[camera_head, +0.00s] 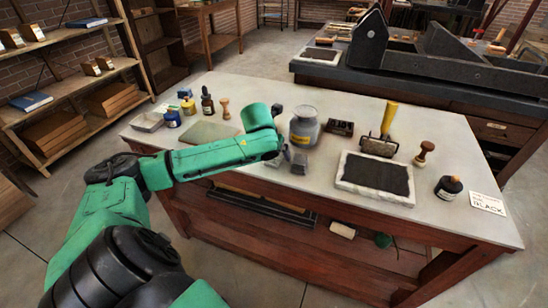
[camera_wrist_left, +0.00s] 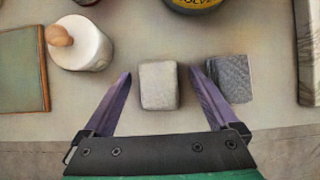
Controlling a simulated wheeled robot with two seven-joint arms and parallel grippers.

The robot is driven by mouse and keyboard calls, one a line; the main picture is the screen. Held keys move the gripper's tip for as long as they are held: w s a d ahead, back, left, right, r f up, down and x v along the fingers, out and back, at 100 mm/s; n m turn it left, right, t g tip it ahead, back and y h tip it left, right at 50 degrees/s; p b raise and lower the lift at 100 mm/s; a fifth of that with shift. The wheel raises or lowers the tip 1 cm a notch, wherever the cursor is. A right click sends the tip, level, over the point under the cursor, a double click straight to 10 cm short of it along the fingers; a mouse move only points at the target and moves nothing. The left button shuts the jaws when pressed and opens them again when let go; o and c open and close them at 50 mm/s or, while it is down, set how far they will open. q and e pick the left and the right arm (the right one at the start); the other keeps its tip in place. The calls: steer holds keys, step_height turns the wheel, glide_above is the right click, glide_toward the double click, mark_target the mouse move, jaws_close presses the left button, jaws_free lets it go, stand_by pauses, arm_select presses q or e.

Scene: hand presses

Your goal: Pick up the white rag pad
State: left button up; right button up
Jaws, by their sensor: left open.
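The white rag pad (camera_wrist_left: 158,86) is a small pale block lying on the worktable. In the left wrist view it sits between the two purple fingers of my left gripper (camera_wrist_left: 161,73). The fingers are spread, with a gap on each side of the pad. A darker grey textured pad (camera_wrist_left: 236,78) lies just outside the right finger, and it also shows in the head view (camera_head: 300,162). In the head view my left arm largely hides the white pad and the fingers. My right gripper is not in view.
A grey jar (camera_head: 304,126) stands behind the pads. A white cylinder with a wooden knob (camera_wrist_left: 83,44) and a greenish slab (camera_head: 208,133) are to the left. A dark slab in a pale tray (camera_head: 375,178) lies right. The table's front edge (camera_wrist_left: 40,130) is close.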

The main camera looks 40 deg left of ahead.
arm_select(q)
steer(key=shift+c, duration=0.9)
steer(key=shift+r, duration=0.1)
steer(key=c, duration=1.3)
steer(key=shift+r, duration=0.55)
step_height(320, 180, up, 19)
steer(key=p, duration=0.3)
arm_select(e)
steer(key=r, duration=0.3)
steer(key=shift+s+r, duration=0.2)
